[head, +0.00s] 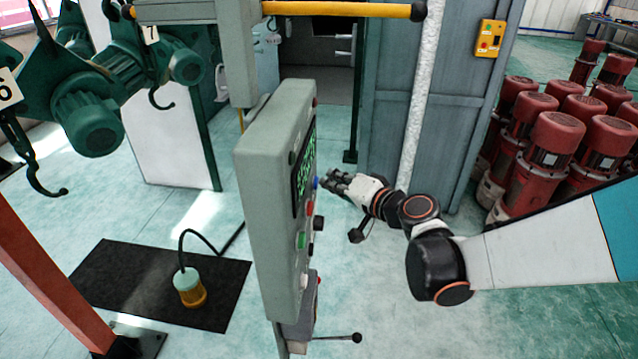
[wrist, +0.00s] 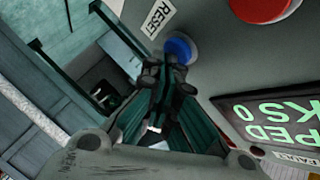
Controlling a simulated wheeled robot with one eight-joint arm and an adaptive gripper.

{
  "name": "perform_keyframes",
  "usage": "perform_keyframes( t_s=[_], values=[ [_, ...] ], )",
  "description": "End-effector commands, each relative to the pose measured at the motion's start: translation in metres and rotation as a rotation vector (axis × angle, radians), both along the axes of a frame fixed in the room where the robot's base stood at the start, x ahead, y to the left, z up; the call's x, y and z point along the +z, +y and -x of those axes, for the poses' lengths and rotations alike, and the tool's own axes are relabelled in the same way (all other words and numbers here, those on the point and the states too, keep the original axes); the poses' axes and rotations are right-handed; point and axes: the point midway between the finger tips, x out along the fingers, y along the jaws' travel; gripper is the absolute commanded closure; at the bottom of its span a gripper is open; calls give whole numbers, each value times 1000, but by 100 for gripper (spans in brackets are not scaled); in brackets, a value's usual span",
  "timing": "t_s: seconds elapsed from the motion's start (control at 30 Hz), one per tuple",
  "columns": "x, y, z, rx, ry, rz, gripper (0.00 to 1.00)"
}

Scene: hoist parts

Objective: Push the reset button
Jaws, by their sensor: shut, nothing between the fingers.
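The reset button is a blue round button (wrist: 180,48) on the grey control panel, beside a label that reads RESET (wrist: 157,18) in the wrist view. In the head view the blue button (head: 316,183) shows on the right-hand face of the grey panel box (head: 262,190). My gripper (head: 333,178) is shut and empty, just right of the panel face at about the button's height. In the wrist view my fingertips (wrist: 170,75) are close to the blue button and overlap its lower edge. I cannot tell whether they touch it.
A large red button (wrist: 262,6) and a green-text display (wrist: 270,118) are near the reset button. A green button (head: 301,241) sits lower on the panel. Red motors (head: 550,140) stand at the right. A yellow bar (head: 340,10) crosses above.

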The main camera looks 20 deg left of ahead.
Motion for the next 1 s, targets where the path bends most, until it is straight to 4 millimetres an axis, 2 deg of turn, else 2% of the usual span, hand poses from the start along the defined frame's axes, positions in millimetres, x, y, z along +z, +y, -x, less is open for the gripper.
perform_keyframes(
  t_s=[0.53, 1.0],
  values=[
    [0, 2, 1, 1, 0, 0, 100],
    [0, -14, -3, 1, 0, 0, 100]
  ],
)
